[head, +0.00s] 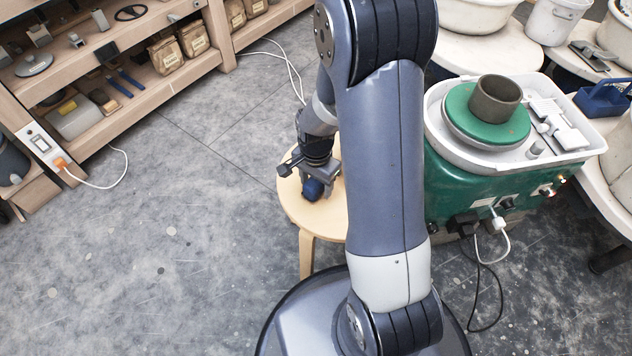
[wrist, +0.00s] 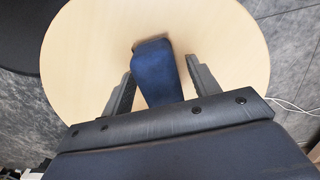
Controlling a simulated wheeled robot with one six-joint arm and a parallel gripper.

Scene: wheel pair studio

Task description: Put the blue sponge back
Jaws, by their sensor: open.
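The blue sponge (wrist: 157,72) lies on a round pale wooden stool (wrist: 80,60). In the wrist view it sits between the two dark fingers of my gripper (wrist: 160,78), which are apart with a gap on each side of it. Its near end is hidden by the gripper body. In the head view the sponge (head: 312,189) shows as a small dark blue shape under my gripper (head: 308,178), on the stool top (head: 292,208). My arm hides the stool's right part.
A green pottery wheel (head: 455,190) with a pot (head: 496,99) on its disc stands right of the stool. Wooden shelves (head: 150,85) with tools and bags stand at the upper left. White cables (head: 290,70) lie on the floor. The grey floor (head: 150,240) at left is clear.

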